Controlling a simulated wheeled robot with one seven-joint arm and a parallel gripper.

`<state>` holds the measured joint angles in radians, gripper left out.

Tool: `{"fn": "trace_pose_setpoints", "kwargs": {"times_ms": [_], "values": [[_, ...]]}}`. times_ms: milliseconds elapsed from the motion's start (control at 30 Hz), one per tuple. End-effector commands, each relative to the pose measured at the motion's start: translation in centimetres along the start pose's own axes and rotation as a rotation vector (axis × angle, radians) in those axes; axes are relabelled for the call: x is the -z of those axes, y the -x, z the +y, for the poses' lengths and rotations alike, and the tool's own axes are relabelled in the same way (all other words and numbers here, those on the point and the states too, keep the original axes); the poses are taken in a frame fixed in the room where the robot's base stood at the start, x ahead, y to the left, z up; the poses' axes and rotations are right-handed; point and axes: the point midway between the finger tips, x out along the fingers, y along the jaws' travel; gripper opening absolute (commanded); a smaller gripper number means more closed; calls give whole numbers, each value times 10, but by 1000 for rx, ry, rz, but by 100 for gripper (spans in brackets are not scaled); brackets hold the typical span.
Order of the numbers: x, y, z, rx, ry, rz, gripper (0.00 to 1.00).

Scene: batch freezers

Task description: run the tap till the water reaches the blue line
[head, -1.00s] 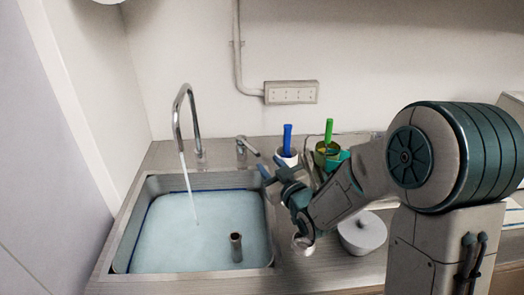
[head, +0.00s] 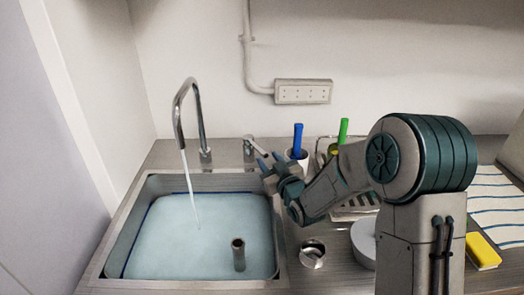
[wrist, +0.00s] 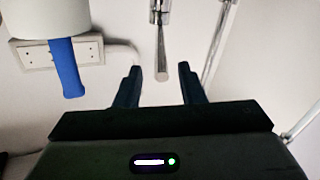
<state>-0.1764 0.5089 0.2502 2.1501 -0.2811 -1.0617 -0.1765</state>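The steel tap (head: 190,100) stands behind the sink, and a thin stream of water (head: 192,190) runs from its spout. The sink basin (head: 112,240) holds pale blue water (head: 175,235). The blue line (head: 145,217) shows on the left and back walls at the water's edge; I cannot tell whether the water touches it. The tap lever (head: 250,150) stands right of the spout. My gripper (head: 269,160) is open just in front of it. In the wrist view the lever's rod (wrist: 161,62) lies between the open fingers (wrist: 158,82), with gaps on both sides.
An upright pipe (head: 238,255) stands in the water. A pot with a blue-handled tool (head: 298,140) and a green-handled tool (head: 343,129) stand close right of the lever. A round grey lid or bowl (head: 363,240), a yellow sponge (head: 482,251) and a striped cloth (head: 495,205) lie right.

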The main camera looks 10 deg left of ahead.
Motion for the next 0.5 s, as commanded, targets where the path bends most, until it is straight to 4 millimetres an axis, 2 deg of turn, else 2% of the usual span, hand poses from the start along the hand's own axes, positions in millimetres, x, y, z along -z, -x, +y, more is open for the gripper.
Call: {"fn": "trace_pose_setpoints", "kwargs": {"times_ms": [33, 200, 500], "values": [[2, -10, 0, 1, -1, 0, 36], [2, -35, -2, 2, -1, 1, 36], [1, -50, -3, 4, 0, 1, 36]]}}
